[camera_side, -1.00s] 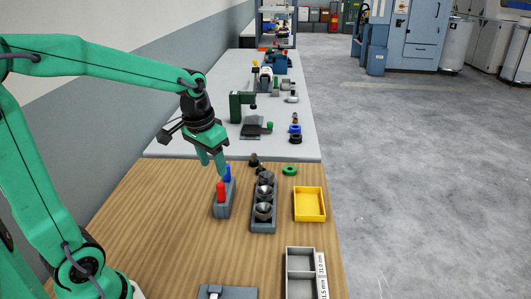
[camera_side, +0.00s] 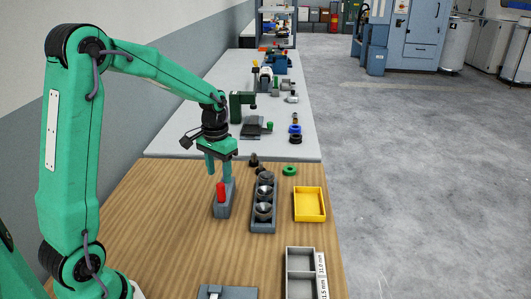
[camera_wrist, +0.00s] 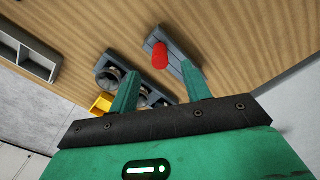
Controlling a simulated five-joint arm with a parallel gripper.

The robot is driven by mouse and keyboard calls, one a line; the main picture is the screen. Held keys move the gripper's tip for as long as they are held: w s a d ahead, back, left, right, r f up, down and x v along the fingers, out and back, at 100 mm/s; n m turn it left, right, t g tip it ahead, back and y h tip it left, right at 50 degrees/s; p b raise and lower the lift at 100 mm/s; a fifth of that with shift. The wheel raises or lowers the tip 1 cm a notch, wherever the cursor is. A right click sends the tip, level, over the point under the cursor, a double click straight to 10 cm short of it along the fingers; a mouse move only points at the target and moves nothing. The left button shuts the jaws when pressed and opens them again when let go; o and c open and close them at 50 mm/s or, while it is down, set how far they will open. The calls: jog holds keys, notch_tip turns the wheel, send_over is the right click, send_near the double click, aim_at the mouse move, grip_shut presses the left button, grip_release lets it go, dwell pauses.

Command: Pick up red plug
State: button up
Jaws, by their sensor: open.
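The red plug (camera_side: 221,191) stands upright in the near end of a grey block (camera_side: 222,211) on the wooden bench. It also shows in the wrist view (camera_wrist: 159,56), at the end of the block (camera_wrist: 178,54) away from my gripper. My gripper (camera_side: 218,176) is open and empty, with its fingers pointing down above and behind the red plug. One finger is over the far end of the block, where the blue plug is now hidden from view. In the wrist view my gripper (camera_wrist: 160,76) shows both fingers apart, with the red plug beyond them.
A dark holder with metal cups (camera_side: 263,219) stands just right of the block. Further right are a yellow tray (camera_side: 309,218) and a green ring (camera_side: 289,171). A grey compartment box (camera_side: 300,264) lies nearer. The bench left of the block is clear.

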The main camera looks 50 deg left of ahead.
aim_at(220, 184)
jog(key=shift+f, duration=1.1)
jog(key=shift+f, duration=0.1)
jog(key=shift+f, duration=2.5)
jog(key=shift+c, duration=0.2)
grip_shut()
